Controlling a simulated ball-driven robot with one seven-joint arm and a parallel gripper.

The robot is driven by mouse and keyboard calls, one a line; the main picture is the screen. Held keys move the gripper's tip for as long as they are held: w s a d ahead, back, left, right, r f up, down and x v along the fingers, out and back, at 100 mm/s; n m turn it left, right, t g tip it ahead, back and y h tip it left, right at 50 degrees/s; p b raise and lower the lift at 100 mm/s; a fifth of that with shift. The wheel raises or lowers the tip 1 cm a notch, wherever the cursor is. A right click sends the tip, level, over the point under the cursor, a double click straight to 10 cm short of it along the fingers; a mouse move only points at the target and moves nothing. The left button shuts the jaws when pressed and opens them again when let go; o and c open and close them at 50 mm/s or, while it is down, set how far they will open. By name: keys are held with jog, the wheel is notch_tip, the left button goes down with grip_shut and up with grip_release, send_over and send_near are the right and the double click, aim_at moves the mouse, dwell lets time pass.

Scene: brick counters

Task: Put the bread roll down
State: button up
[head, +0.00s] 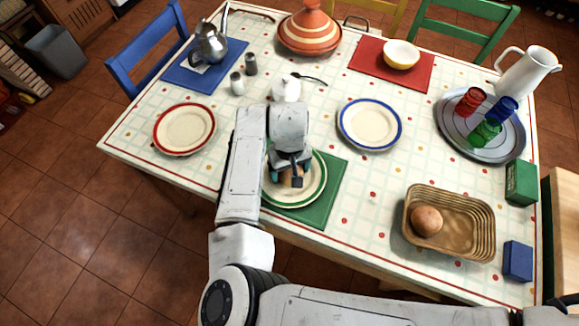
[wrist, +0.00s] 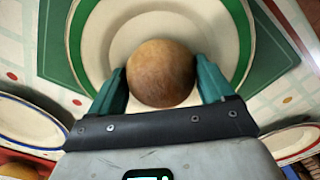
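The bread roll (wrist: 161,73) is round and brown, between the two teal fingers of my gripper (wrist: 161,88) in the wrist view. Both fingers appear to touch its sides. In the head view my gripper (head: 290,172) points down over the green-rimmed plate (head: 312,190), and the roll (head: 291,180) shows partly beneath it. The roll is over the plate's middle; I cannot tell whether it rests on the plate or hangs just above. The plate lies on a green mat (head: 325,208). My arm hides the plate's left part.
A wicker basket (head: 470,220) with another roll (head: 427,220) stands at the right. A blue-rimmed plate (head: 370,124) and a red-rimmed plate (head: 184,129) lie nearby. A white sugar pot (head: 286,88) stands behind my gripper. A tray (head: 500,150) holds coloured cups.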

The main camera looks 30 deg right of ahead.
jog(key=o, duration=0.3)
jog(key=shift+o, duration=0.2)
notch_tip(320, 180, up, 12)
jog(key=s+d+r+t+h, duration=0.1)
jog(key=d+r+t+h, duration=0.1)
jog(key=d, duration=0.8)
jog(key=s+d+r+t+h, duration=0.1)
jog(key=s+d+r+h, duration=0.15)
jog(key=d, duration=0.75)
jog(key=s+a+f+y, duration=0.1)
jog(key=s+a+f, duration=0.3)
jog(key=s, duration=0.2)
jog(key=s+a+f+n+g+y, duration=0.1)
jog(key=s+a+f+y, duration=0.1)
jog(key=s+a+f, duration=0.2)
jog(key=s+a+f+g+y, duration=0.1)
jog(key=s+a+f, duration=0.3)
jog(key=s, duration=0.5)
jog(key=shift+s+a+f+n, duration=0.1)
jog(key=shift+s+f+n, duration=0.1)
jog(key=shift+f, duration=0.25)
jog(key=shift+s+a+f+n, duration=0.1)
jog(key=shift+f+n, duration=0.1)
jog(key=shift+f, duration=0.25)
jog(key=shift+d, duration=0.1)
